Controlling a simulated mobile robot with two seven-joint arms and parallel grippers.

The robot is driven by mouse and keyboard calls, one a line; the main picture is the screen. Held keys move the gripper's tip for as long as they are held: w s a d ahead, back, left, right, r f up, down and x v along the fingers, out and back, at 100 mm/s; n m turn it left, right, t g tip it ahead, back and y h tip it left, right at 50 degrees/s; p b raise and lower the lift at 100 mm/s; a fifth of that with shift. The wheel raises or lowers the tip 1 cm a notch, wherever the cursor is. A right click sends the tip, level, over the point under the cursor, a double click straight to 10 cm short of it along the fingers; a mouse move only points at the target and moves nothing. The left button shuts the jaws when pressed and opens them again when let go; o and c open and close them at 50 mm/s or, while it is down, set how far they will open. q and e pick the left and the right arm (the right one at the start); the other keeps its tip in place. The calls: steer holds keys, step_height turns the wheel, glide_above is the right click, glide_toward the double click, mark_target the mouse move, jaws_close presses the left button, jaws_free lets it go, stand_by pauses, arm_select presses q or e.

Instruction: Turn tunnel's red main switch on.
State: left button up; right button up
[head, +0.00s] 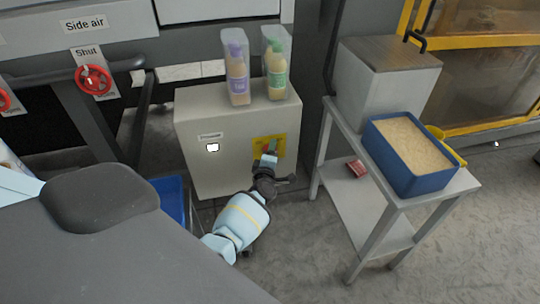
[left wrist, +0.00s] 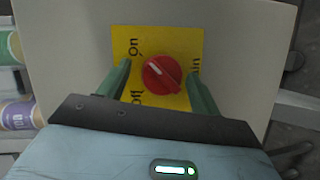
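The red main switch (left wrist: 162,75) is a round knob on a yellow plate (left wrist: 185,40) with "On" and "Off" labels. Its white mark lies on the upper-left part of the knob, in the left wrist view. The plate is on the front of a grey cabinet (head: 190,140), and the plate also shows in the head view (head: 279,146). My left gripper (left wrist: 160,80) is open, with one green finger on each side of the knob and visible gaps to it. In the head view my left gripper (head: 271,155) partly covers the plate. My right gripper is not in view.
Two bottles in clear holders, one purple-labelled (head: 237,75) and one green-labelled (head: 276,68), stand on the cabinet. A grey table (head: 455,186) with a blue bin (head: 422,183) stands right. A blue container (head: 170,197) is left of my arm. Red valves (head: 93,80) are behind.

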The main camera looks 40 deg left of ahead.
arm_select(q)
steer(key=shift+s, duration=0.15)
steer(key=p+v, duration=0.2)
steer(key=v, duration=0.5)
steer(key=shift+s+d, duration=0.15)
steer(key=shift+s, duration=0.15)
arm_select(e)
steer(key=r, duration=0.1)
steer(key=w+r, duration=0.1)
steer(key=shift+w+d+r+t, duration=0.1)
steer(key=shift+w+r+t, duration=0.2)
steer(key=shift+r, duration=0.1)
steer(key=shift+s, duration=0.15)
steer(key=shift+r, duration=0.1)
